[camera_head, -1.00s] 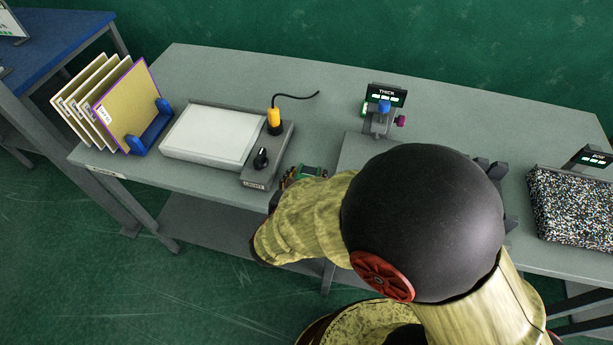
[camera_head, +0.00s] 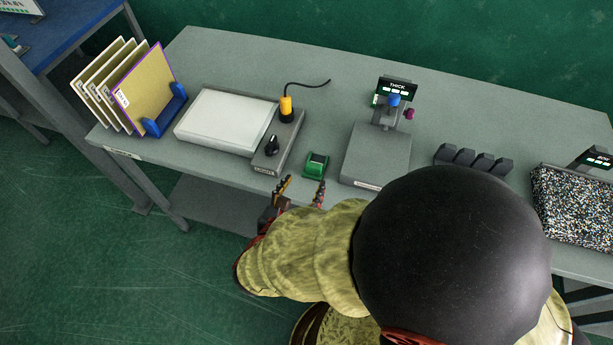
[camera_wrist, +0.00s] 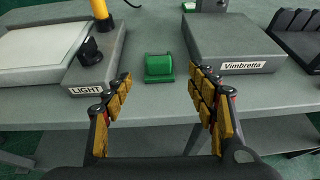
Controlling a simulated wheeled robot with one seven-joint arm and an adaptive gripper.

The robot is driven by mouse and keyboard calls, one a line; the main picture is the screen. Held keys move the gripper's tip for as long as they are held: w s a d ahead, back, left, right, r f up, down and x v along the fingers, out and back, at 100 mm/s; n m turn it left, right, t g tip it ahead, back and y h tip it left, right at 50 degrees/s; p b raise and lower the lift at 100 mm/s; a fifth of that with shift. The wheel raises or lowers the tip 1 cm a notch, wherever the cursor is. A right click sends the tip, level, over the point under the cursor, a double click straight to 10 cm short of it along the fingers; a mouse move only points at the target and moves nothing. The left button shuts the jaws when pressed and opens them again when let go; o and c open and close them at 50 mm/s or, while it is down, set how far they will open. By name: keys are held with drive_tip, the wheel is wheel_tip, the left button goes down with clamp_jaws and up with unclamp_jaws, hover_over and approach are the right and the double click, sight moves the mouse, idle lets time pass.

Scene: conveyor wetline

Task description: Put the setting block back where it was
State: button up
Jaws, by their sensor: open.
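A small green block (camera_head: 316,165) sits on the bench near its front edge, between the LIGHT control box and the Vimbretta stand; I take it for the setting block. In the wrist view the green block (camera_wrist: 159,68) stands upright on a thin green base, centred beyond my fingers. My gripper (camera_head: 302,188) is open and empty, its fingers at the front edge, short of the block and not around it. The wrist view shows the gripper (camera_wrist: 159,77) with its fingers spread wide. The Vimbretta stand (camera_head: 375,160) carries a THICK display (camera_head: 397,87) and a blue knob.
The LIGHT control box (camera_head: 274,150) and white light panel (camera_head: 222,120) lie left of the block. Left of them a blue rack (camera_head: 165,115) holds yellow plates. Dark rests (camera_head: 470,158) and a speckled block (camera_head: 575,210) are at right. Bench space behind the green block is clear.

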drive_tip(key=shift+s+a+r, duration=0.1)
drive_tip(key=shift+s+r, duration=0.05)
drive_tip(key=shift+s, duration=0.15)
drive_tip(key=s+d+r+m+g+h, duration=0.1)
drive_tip(key=s+d+r+m+g, duration=0.2)
drive_tip(key=d+m, duration=0.5)
drive_tip(key=s+d+r+m+g+h, duration=0.1)
drive_tip(key=d+r+m+g, duration=0.35)
drive_tip(key=d+m, duration=0.4)
drive_tip(key=s+d+r+m+y, duration=0.1)
drive_tip(key=s+r+m+y, duration=0.4)
drive_tip(key=r+m, duration=0.5)
drive_tip(key=shift+s+d+r+m+t+y, duration=0.3)
drive_tip(key=shift+m+y, duration=0.7)
drive_tip(key=shift+m, duration=1.55)
drive_tip(key=shift+w+f, duration=0.1)
drive_tip(key=shift+f, duration=0.05)
